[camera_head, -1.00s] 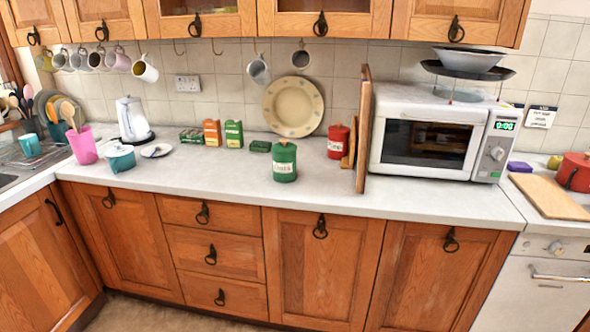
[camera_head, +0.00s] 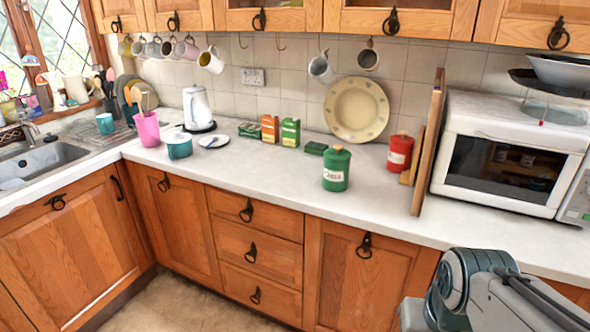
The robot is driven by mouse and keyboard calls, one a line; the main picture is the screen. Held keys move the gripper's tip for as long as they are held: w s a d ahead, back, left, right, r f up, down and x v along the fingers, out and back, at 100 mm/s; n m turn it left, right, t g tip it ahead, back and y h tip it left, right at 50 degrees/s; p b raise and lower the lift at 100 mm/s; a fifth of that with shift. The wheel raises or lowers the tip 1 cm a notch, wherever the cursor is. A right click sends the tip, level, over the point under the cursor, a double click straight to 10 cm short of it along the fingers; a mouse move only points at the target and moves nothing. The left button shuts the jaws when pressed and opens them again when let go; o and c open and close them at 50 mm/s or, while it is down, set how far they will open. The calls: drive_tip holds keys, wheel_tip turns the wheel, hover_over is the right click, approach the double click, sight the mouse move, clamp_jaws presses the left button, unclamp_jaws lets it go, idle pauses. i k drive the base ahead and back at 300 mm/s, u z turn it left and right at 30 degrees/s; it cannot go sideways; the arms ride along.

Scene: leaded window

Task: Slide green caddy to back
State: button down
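The green caddy (camera_head: 336,169) is a green canister with a pale label and a reddish knob on its lid. It stands upright on the white counter (camera_head: 262,177), towards the front half of its depth. Bare counter lies behind it, up to the tiled wall and a leaning plate. Part of my arm shows at the lower right, in front of the cupboards and well apart from the caddy. My gripper itself is not in view.
A red canister (camera_head: 400,152) and upright wooden board (camera_head: 429,143) stand right of the caddy, before the microwave (camera_head: 511,151). The cream plate (camera_head: 356,109) leans on the wall. Counter left of the caddy is clear.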

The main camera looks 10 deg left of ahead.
sight(334, 173)
drive_tip(key=i, duration=1.05)
drive_tip(key=z, duration=0.4)
